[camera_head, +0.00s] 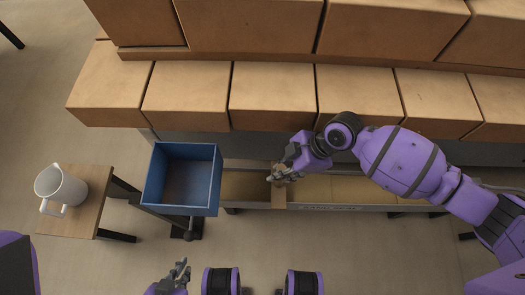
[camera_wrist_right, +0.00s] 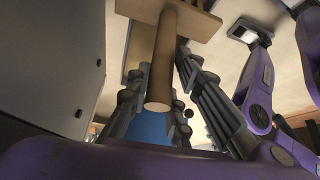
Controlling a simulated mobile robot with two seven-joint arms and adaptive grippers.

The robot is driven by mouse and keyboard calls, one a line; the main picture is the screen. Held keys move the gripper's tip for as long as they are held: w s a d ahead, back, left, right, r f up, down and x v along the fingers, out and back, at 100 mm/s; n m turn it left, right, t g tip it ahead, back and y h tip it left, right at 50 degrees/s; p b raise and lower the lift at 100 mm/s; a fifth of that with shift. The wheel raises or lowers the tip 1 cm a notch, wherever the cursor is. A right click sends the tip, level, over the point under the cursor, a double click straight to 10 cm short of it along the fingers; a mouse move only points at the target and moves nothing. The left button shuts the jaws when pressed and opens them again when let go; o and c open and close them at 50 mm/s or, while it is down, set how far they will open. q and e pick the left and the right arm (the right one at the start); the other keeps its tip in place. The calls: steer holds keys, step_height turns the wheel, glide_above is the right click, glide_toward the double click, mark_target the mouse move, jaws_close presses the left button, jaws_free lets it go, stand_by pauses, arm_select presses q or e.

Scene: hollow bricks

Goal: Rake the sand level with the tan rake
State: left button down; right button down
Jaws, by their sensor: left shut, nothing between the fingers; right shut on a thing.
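The tan rake (camera_wrist_right: 163,62) stands out between the fingers of my right gripper (camera_wrist_right: 165,95) in the right wrist view, its flat crosswise head beyond the round handle. In the head view my right gripper (camera_head: 280,176) is shut on the rake over a long narrow trough (camera_head: 335,208). Part of the rake (camera_head: 279,197) shows below the fingers, across the trough. Tan sand (camera_head: 350,190) lies in the trough on both sides of the rake; the part under the gripper is hidden. My left gripper (camera_head: 182,268) is shut and empty, below the blue bin.
A blue open bin (camera_head: 182,210) stands just left of the trough. Rows of large tan blocks (camera_head: 270,95) line the back above the trough. The floor in front is clear.

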arm_select(q)
steer(key=shift+w+f, duration=0.1)
arm_select(e)
steer(key=d, duration=1.2)
arm_select(q)
steer(key=shift+s+f+b, duration=0.25)
steer(key=shift+f+b, duration=0.5)
arm_select(e)
steer(key=d, duration=1.2)
arm_select(q)
steer(key=shift+s, duration=0.15)
